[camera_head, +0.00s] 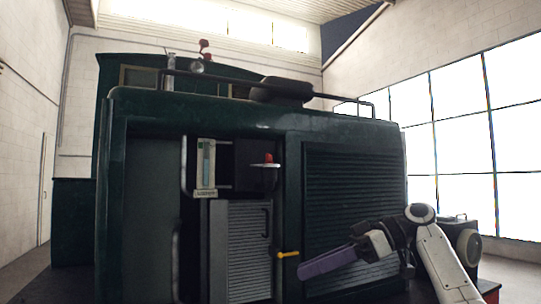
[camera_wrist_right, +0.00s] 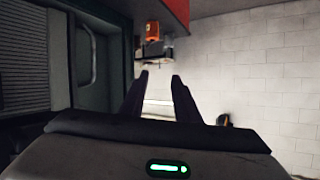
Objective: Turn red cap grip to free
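A small red cap (camera_head: 268,158) sits above a pale round plate (camera_head: 265,165) in the open front bay of the dark green tram. A red-orange piece (camera_wrist_right: 152,31) on a dark body shows beyond my fingers in the right wrist view; I cannot tell if it is the same cap. My right gripper (camera_head: 302,272), with long purple fingers, is low and to the right of the cap, clear of it. In the wrist view its two fingers (camera_wrist_right: 159,76) stand apart with nothing between them. My left gripper is out of view.
A yellow handle (camera_head: 289,254) sticks out just left of my right fingertips. A gauge panel (camera_head: 206,165) is left of the cap, with a grey louvred door (camera_head: 248,245) below. A louvred green panel (camera_head: 350,190) stands behind my right arm. A red surface (camera_wrist_right: 178,10) overhangs the wrist view.

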